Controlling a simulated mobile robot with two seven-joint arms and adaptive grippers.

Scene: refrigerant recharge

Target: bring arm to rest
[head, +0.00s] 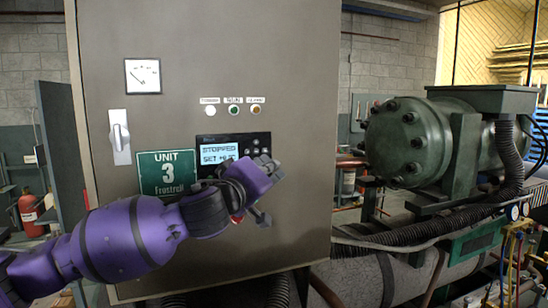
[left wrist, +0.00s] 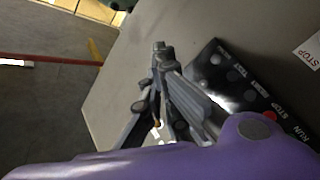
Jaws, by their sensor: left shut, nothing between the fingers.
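My purple left arm reaches in from the left of the head view, across the front of the grey control cabinet (head: 290,60). The arm hides part of the door around a red button (head: 237,218). I cannot tell whether the gripper touches the door. My right gripper is not in view.
A green compressor (head: 415,140) with hoses stands to the right. A red extinguisher (head: 30,213) stands at far left.

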